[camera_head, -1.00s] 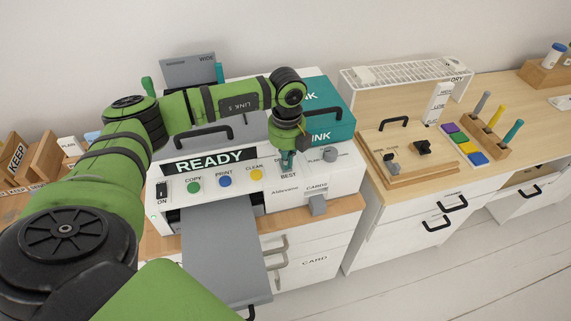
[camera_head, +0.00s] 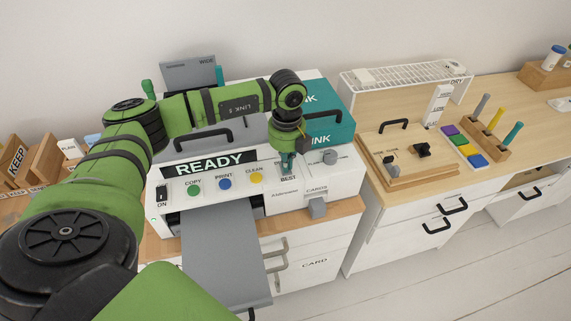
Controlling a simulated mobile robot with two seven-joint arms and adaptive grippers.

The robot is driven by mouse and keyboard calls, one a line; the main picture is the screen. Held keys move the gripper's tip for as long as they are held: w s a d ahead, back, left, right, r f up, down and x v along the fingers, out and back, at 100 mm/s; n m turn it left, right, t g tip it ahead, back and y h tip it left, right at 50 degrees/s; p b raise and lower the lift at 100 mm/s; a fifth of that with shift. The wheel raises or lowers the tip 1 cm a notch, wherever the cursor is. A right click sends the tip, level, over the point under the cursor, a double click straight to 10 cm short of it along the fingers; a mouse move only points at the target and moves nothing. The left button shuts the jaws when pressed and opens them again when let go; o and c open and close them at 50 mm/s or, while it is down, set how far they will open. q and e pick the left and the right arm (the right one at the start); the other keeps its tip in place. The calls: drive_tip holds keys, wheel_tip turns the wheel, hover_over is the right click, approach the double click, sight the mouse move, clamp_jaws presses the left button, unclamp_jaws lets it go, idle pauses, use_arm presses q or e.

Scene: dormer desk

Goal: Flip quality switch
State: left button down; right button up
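The white printer (camera_head: 300,205) stands on the left cabinet and its display (camera_head: 215,164) reads READY. My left arm comes in from the left and reaches across the printer. My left gripper (camera_head: 288,162) points down at the printer's front panel, just above the BEST label (camera_head: 288,178). The quality switch is hidden behind or under the gripper. The fingers are small and look close together; I cannot tell whether they are shut or touch the switch. My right gripper is not in view.
A power switch (camera_head: 162,193) and copy (camera_head: 194,191), print (camera_head: 225,183) and clean (camera_head: 256,177) buttons lie left of the gripper. Grey knobs (camera_head: 331,157) sit to its right. A grey output tray (camera_head: 222,255) sticks out in front. A teal ink box (camera_head: 330,120) stands behind.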

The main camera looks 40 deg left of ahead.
use_arm(q)
drive_tip(key=shift+r+p, duration=1.8)
drive_tip(key=shift+r, duration=1.2)
drive_tip(key=shift+f, duration=0.1)
